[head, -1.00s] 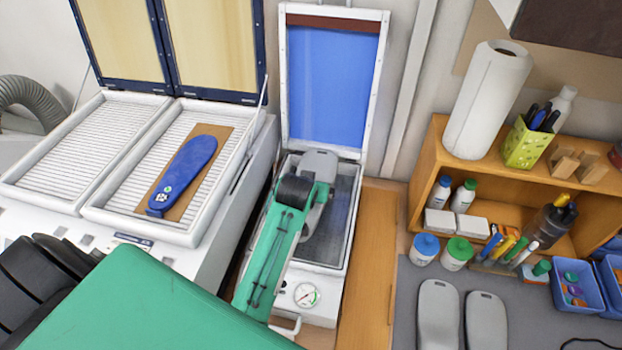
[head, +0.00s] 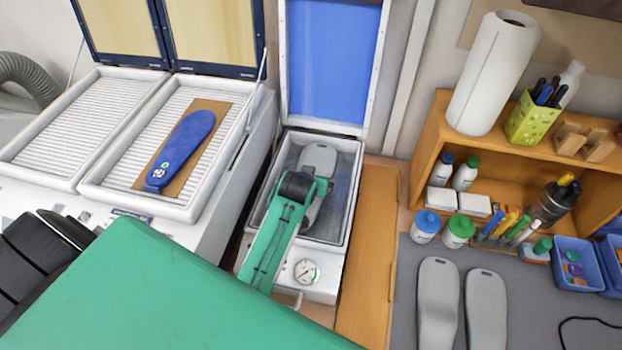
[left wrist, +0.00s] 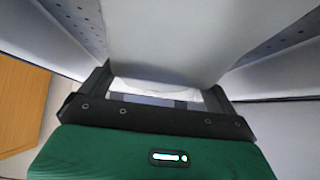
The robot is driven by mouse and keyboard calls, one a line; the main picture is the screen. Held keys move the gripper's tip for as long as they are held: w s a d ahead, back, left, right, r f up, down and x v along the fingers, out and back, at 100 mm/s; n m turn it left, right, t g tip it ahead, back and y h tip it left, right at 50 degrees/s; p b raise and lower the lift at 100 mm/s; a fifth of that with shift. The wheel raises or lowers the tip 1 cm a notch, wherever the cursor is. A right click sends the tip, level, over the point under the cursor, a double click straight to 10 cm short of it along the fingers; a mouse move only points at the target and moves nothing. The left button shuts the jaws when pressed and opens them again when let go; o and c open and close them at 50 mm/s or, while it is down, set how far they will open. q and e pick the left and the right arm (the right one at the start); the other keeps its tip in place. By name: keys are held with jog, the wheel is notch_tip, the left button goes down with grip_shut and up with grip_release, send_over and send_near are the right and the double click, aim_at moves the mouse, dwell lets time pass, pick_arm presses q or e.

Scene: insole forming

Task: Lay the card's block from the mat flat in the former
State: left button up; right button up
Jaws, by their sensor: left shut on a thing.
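The grey foot-shaped block (head: 319,158) is inside the open former (head: 352,190), over its dark bed. My left gripper (head: 308,187) is shut on it; the green arm and dark wrist hide part of the block. In the left wrist view the block (left wrist: 165,40) fills the space between the fingers of my left gripper (left wrist: 160,88), with perforated bed to either side. I cannot tell whether the block touches the bed. The grey mat (head: 400,320) at the right bears two other grey blocks (head: 437,300) (head: 486,305). My right gripper and a card are not in view.
The former's blue-sheeted lid (head: 330,60) stands open behind it. A heater (head: 100,195) at the left holds a blue insole (head: 182,148) on a brown board. A wooden shelf (head: 425,165) with bottles and a paper roll (head: 490,75) stands at the right.

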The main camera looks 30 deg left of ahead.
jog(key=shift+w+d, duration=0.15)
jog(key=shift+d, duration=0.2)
pick_arm(q)
jog(key=shift+f, duration=0.35)
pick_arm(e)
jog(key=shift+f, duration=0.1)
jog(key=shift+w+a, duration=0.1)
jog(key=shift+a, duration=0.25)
pick_arm(q)
jog(key=o, duration=1)
jog(key=shift+c, duration=0.2)
jog(key=shift+s, duration=0.1)
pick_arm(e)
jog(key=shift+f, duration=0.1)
pick_arm(q)
jog(key=b+v, duration=0.4)
jog(key=v, duration=0.9)
jog(key=shift+s+r, duration=0.25)
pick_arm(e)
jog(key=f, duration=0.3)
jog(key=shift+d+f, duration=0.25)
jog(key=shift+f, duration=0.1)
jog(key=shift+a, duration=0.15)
pick_arm(q)
jog(key=shift+s+f, duration=0.1)
